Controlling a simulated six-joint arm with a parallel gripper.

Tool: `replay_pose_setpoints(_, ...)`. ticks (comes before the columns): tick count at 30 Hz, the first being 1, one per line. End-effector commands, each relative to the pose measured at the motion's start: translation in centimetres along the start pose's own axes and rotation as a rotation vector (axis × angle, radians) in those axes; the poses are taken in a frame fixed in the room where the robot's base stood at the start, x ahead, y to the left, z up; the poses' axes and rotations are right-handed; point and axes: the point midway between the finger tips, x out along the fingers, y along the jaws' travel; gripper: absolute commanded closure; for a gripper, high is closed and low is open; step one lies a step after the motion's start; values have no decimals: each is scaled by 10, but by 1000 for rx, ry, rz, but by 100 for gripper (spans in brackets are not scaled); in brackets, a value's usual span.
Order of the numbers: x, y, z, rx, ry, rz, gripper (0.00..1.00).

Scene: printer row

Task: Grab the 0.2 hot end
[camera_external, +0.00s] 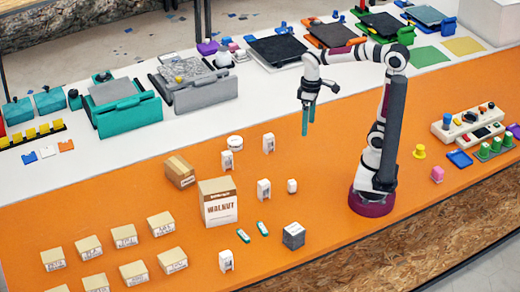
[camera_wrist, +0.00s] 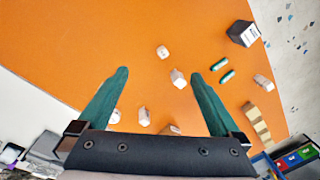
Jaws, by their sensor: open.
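My gripper (camera_external: 307,120) hangs above the orange table, its two green fingers pointing down. It is open and empty, and both fingers show in the wrist view (camera_wrist: 160,75). Several small white labelled blocks stand on the table below and to the left: one at the back (camera_external: 268,143), one left of it (camera_external: 227,159), one in the middle (camera_external: 263,189) and one at the front (camera_external: 226,260). A smaller white piece (camera_external: 292,186) stands nearby. The labels are too small to read, so I cannot tell which is the 0.2 hot end. In the wrist view a white block (camera_wrist: 178,78) lies between the fingers.
A walnut carton (camera_external: 218,205), a brown box (camera_external: 180,171), a white round item (camera_external: 235,142), two green pieces (camera_external: 263,228) and a dark grey box (camera_external: 293,236) stand around the blocks. Several small tan boxes (camera_external: 124,236) fill the front left. Printers line the back.

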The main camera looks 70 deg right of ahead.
Motion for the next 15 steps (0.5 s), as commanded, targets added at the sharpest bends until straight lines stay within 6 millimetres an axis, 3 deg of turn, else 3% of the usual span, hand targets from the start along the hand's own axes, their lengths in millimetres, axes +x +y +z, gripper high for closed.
replay_pose_setpoints(1,7,-14,34,103,-1,-13,0)
replay_pose_setpoints(3,21,-27,74,260,-13,-30,0)
replay_pose_setpoints(6,37,-34,108,399,-27,-43,0)
replay_pose_setpoints(10,43,-36,119,454,-34,-46,0)
replay_pose_setpoints(13,43,-36,119,455,-34,-46,18)
replay_pose_setpoints(15,43,-36,118,454,-34,-46,20)
